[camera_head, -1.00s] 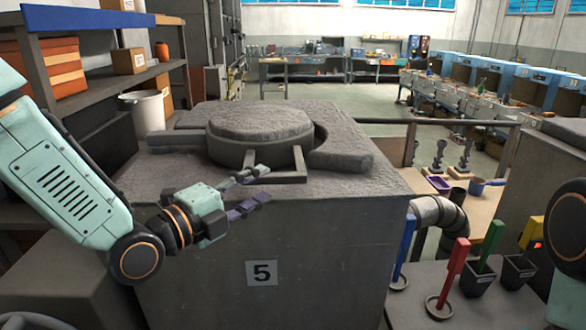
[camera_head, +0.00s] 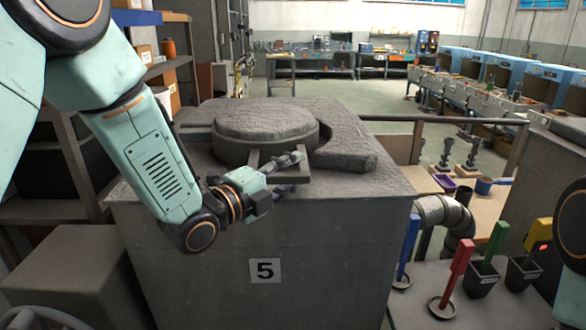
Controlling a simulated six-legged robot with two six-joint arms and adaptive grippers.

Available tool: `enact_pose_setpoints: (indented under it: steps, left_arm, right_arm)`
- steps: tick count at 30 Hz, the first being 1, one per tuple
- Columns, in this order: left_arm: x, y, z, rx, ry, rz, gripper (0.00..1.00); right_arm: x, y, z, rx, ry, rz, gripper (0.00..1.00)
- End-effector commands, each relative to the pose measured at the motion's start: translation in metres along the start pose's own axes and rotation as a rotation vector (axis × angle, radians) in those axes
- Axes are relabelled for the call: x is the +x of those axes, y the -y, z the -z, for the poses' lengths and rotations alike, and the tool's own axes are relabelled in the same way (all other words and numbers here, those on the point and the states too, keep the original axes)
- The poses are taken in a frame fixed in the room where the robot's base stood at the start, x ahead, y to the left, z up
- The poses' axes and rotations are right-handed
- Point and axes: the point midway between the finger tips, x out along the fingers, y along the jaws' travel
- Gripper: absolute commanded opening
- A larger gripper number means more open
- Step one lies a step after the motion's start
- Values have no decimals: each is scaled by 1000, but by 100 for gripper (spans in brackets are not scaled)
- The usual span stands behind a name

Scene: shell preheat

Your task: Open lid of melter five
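Melter five (camera_head: 330,232) is a large grey block with a "5" plate (camera_head: 265,270) on its front. Its round, rough grey lid (camera_head: 265,124) sits on top, closed as far as I can see. A square bar handle (camera_head: 300,179) sticks out from the lid's front. My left gripper (camera_head: 294,174) is at the handle, its purple-grey fingers spread above and below the front bar. I cannot tell whether they touch it. My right gripper is not in view; only part of my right arm shows at the right edge.
A shelf with boxes (camera_head: 150,60) stands at the left, and a grey block (camera_head: 75,265) at the lower left. At the right, red (camera_head: 455,262), blue, green and yellow-handled tools stand on a low surface. A rail (camera_head: 440,118) runs behind.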

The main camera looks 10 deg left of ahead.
Motion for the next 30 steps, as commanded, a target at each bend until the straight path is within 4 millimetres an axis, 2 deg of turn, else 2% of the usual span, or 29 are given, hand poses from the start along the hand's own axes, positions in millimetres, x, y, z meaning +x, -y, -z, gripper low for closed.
enact_pose_setpoints:
  steps: [3, 11, 25, 30]
  left_arm:
    - [6, 0, 0, -1, 0, 0, 40]
    - [7, 0, 0, -2, 1, 0, 40]
    - [6, 0, 0, -2, 1, 1, 1]
    - [6, 0, 0, -2, 2, 1, 0]
  right_arm:
    - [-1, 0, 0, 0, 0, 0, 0]
    - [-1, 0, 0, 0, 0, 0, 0]
    - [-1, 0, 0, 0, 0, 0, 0]
    - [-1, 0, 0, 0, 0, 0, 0]
